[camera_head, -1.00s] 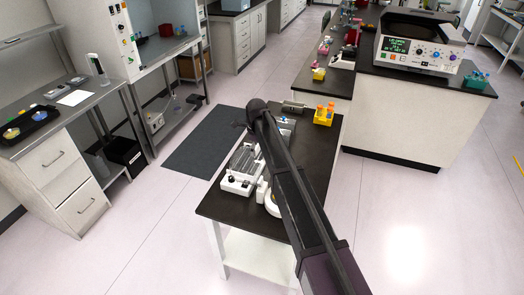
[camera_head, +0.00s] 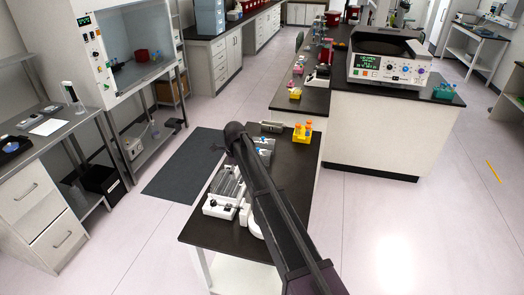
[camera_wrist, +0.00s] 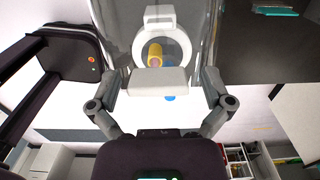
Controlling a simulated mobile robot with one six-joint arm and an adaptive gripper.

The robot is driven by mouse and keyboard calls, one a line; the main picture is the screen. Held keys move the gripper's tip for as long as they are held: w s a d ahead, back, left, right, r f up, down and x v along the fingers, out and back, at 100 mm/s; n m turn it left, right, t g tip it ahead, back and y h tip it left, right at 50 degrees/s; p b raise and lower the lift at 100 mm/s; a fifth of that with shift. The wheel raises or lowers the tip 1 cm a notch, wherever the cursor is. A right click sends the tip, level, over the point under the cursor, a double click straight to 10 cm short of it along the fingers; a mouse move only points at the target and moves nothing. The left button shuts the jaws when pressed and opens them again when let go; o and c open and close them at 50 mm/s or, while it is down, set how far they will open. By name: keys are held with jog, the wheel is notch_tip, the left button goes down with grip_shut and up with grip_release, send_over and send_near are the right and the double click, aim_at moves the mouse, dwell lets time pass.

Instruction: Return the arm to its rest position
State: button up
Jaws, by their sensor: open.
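My arm reaches in the head view from the bottom right up over the small black-topped table (camera_head: 304,165); its bend is above the table, and my gripper is hidden there. In the wrist view my gripper (camera_wrist: 160,88) is open, with its two grey fingers spread apart. A white ring-shaped part (camera_wrist: 160,20) and a white block (camera_wrist: 160,80) show in the space between and beyond the fingers. A yellow piece (camera_wrist: 155,55) shows inside the ring. I cannot tell whether the fingers touch any of these.
White lab devices (camera_head: 222,207) and a yellow rack (camera_head: 302,133) with orange-capped tubes stand on the small table. A centrifuge (camera_head: 388,62) stands on the bench behind. A fume hood (camera_head: 90,55) and drawers (camera_head: 58,235) are at left.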

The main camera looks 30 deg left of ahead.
jog(key=d+f+n+b, duration=0.2)
jog(key=d+n, duration=0.2)
jog(key=d, duration=1.5)
jog(key=d+f+n+b, duration=0.2)
jog(key=d+n, duration=0.2)
jog(key=d, duration=1.5)
jog(key=s+d+f+n+b, duration=0.1)
jog(key=s+d+n, duration=0.2)
jog(key=d, duration=1)
jog(key=s+d+f+n+b, duration=0.2)
jog(key=s+d+n, duration=0.2)
jog(key=s+d, duration=0.6)
jog(key=d, duration=0.3)
jog(key=shift+s+d+n, duration=0.3)
jog(key=shift+d, duration=0.1)
